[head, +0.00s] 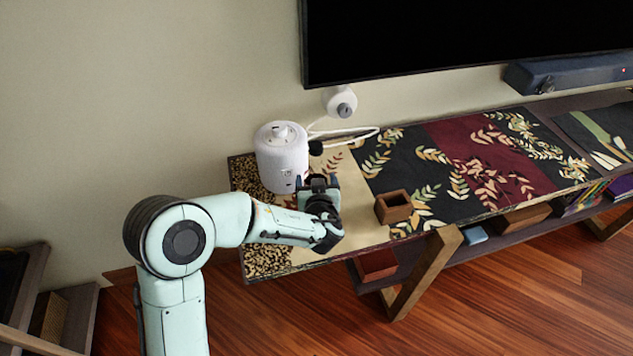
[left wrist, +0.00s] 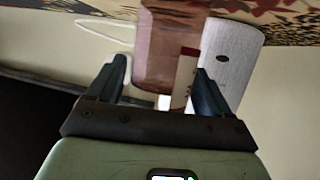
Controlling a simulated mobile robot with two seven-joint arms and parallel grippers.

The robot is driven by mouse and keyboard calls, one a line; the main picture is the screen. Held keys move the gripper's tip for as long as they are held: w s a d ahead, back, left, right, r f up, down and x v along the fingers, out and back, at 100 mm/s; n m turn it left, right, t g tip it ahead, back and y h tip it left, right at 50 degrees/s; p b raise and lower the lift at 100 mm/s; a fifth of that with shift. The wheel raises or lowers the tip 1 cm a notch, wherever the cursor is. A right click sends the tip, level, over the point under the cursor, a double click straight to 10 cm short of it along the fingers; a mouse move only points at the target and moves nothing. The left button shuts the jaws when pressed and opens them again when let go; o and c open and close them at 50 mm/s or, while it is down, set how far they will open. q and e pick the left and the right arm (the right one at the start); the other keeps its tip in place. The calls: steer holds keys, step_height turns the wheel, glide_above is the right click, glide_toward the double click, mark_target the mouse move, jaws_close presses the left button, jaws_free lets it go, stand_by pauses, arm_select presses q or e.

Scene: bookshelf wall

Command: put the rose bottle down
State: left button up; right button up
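The rose bottle (left wrist: 168,45) is a pinkish, see-through bottle with a white and red label, in the left wrist view. In the head view my left gripper (head: 319,184) is low over the left end of the shelf top (head: 350,225), in front of the white speaker. The bottle is hidden there by the gripper and arm. Whether its base touches the shelf top I cannot tell. My right gripper is not in view.
A white cylindrical speaker (head: 281,160) stands just behind the gripper; it also shows in the left wrist view (left wrist: 232,55). A small brown open box (head: 393,207) stands to the right. A white cable and a wall-side device (head: 341,102) are behind. A television (head: 460,35) hangs above.

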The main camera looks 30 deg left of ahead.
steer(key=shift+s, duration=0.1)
arm_select(q)
steer(key=shift+r, duration=0.15)
steer(key=shift+s+d+r+p, duration=0.2)
steer(key=shift+p, duration=0.1)
steer(key=v, duration=1.1)
steer(key=shift+s, duration=0.25)
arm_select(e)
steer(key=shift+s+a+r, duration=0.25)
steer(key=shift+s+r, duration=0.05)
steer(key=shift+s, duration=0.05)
